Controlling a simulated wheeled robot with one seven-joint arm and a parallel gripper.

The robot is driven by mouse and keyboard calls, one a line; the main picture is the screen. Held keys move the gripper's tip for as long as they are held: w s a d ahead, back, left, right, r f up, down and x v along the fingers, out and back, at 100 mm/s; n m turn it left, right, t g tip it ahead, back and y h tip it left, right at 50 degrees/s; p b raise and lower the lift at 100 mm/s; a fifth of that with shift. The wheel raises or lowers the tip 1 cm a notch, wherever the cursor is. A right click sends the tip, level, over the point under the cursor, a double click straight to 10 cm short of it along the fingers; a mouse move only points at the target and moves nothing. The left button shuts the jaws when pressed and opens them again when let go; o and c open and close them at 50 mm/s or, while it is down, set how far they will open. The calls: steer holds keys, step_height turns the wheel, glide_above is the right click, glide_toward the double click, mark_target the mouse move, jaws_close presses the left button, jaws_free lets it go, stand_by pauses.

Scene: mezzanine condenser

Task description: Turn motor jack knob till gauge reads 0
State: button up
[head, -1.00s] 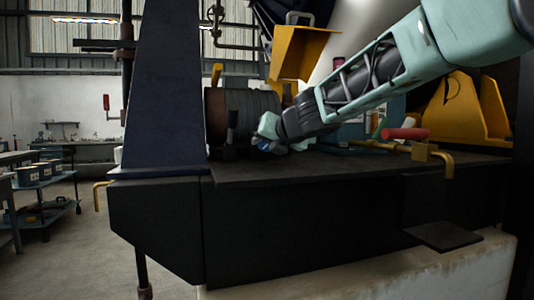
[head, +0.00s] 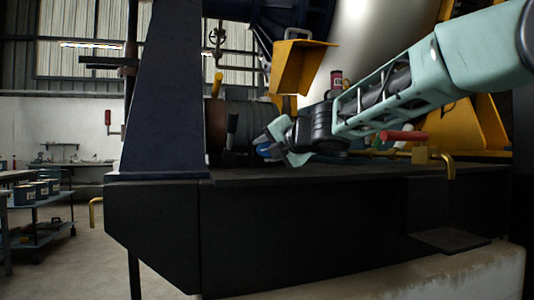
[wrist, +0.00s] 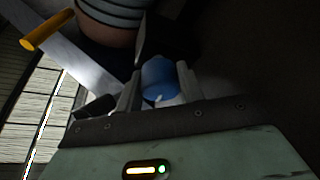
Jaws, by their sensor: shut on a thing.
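A small blue knob (wrist: 158,78) shows in the wrist view between the two grey fingers of my gripper (wrist: 160,95); a white mark shows on its near face. In the head view the blue knob (head: 265,150) is partly covered by my gripper (head: 277,145), which is at the left end of my arm, low over the black bench. My gripper is shut on the knob. The motor, a ribbed grey cylinder (head: 255,122), stands just behind and left of it. No gauge reading can be made out in either view.
A dark blue upright (head: 163,95) stands left of the motor. A yellow bracket (head: 297,65) hangs above. A red-handled valve (head: 403,136) and a brass bent pipe (head: 450,165) are at the right on the black bench (head: 300,225).

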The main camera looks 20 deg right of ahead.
stand_by(0.3)
steer(key=o, duration=1)
steer(key=p+v, duration=0.1)
steer(key=v, duration=1)
steer(key=shift+s+r+p, duration=0.1)
steer(key=shift+r+p, duration=0.1)
steer(key=shift+p, duration=0.15)
steer(key=shift+s+d, duration=0.15)
steer(key=shift+s, duration=0.25)
